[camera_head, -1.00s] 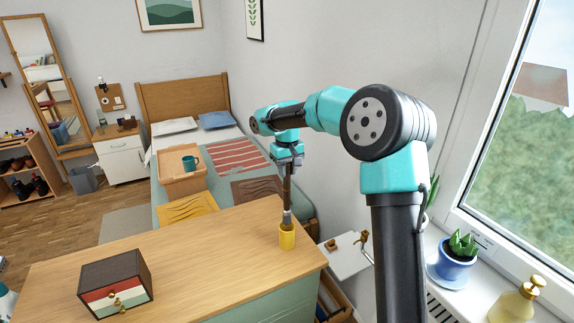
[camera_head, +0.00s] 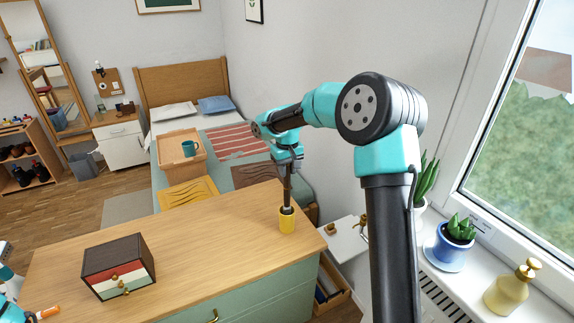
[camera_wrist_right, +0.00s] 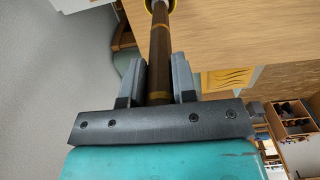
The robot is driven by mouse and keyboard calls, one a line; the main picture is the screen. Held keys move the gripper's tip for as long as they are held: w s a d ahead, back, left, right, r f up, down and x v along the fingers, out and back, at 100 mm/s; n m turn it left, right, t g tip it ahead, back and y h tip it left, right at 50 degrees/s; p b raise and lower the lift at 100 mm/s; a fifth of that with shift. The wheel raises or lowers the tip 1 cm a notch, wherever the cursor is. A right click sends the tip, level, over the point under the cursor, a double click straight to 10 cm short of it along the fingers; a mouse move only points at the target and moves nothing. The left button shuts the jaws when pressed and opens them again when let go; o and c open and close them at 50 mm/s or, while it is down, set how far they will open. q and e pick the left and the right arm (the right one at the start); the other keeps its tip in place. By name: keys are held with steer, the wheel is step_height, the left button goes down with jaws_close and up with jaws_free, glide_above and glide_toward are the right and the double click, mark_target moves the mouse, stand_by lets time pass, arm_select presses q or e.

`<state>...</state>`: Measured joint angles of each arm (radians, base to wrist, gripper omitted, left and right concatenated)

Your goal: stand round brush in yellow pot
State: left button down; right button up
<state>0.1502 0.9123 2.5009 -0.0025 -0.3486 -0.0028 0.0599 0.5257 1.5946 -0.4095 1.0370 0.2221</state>
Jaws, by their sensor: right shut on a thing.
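The yellow pot (camera_head: 287,224) stands upright near the right end of the wooden desk. The round brush (camera_head: 288,190) is upright, its lower end inside the pot mouth; the bristles are hidden. My right gripper (camera_head: 287,165) is shut on the upper part of its brown handle, above the pot. The right wrist view shows the handle (camera_wrist_right: 158,58) between the two fingers, running to the yellow pot's rim (camera_wrist_right: 160,3) at the top edge. Part of my left arm shows at the bottom left, beside an orange item (camera_head: 47,312); its jaws are not clear.
A small chest (camera_head: 118,266) with red and white drawers sits on the desk's left part. The desk top (camera_head: 200,250) between it and the pot is bare. A small white shelf (camera_head: 345,240) is right of the desk. Potted plants and a gold bottle (camera_head: 512,287) line the windowsill.

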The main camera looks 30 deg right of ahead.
steer(key=shift+f, duration=0.7)
steer(key=o, duration=1)
steer(key=shift+r, duration=0.15)
step_height(320, 180, up, 17)
stand_by(1.2)
